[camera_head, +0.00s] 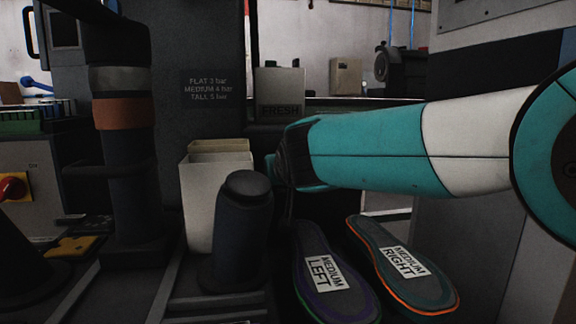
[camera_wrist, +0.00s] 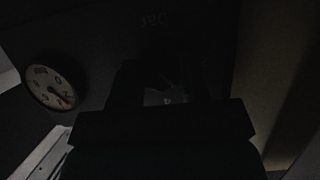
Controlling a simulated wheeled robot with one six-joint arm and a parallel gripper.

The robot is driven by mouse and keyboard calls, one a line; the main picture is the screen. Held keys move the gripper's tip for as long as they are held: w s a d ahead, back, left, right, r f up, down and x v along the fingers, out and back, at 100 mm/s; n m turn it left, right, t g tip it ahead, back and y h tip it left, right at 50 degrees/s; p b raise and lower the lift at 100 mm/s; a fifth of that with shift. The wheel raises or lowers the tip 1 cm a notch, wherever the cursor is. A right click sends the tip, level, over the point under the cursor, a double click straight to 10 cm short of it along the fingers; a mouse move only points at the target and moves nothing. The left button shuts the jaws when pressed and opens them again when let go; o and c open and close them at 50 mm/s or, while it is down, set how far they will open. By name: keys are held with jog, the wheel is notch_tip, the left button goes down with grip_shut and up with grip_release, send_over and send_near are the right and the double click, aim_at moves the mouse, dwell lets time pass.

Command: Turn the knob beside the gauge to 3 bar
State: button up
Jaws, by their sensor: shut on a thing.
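The wrist view is very dark. The round pale gauge (camera_wrist: 50,82) is at its left, with a red needle toward the dial's lower right in the picture; I cannot read its value. My gripper (camera_wrist: 158,82) reaches up the middle of that view, its fingers closed around the dark knob (camera_wrist: 166,97) to the right of the gauge. Only a small pale mark shows on the knob; the fingers and shadow hide the rest. In the head view my arm reaches in from the right, and the gripper, gauge and knob cannot be made out.
A dark panel sign (camera_head: 208,88) reads FLAT 3 bar, MEDIUM 4 bar, TALL 5 bar. Below stand a pale open box (camera_head: 200,205) and a dark cylinder (camera_head: 240,235). Insoles marked MEDIUM LEFT (camera_head: 318,250) and MEDIUM RIGHT (camera_head: 385,240) lie under my arm. A FRESH box (camera_head: 280,90) stands behind.

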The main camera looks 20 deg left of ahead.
jog(key=shift+w+d, duration=0.2)
jog(key=o, duration=0.9)
jog(key=shift+s+a, duration=0.1)
jog(key=shift+s+a, duration=0.1)
jog(key=shift+a, duration=0.1)
jog(key=shift+d, duration=0.1)
jog(key=p+v, duration=0.3)
jog(key=v, duration=1.4)
jog(key=shift+s+f, duration=0.1)
jog(key=shift+s, duration=0.1)
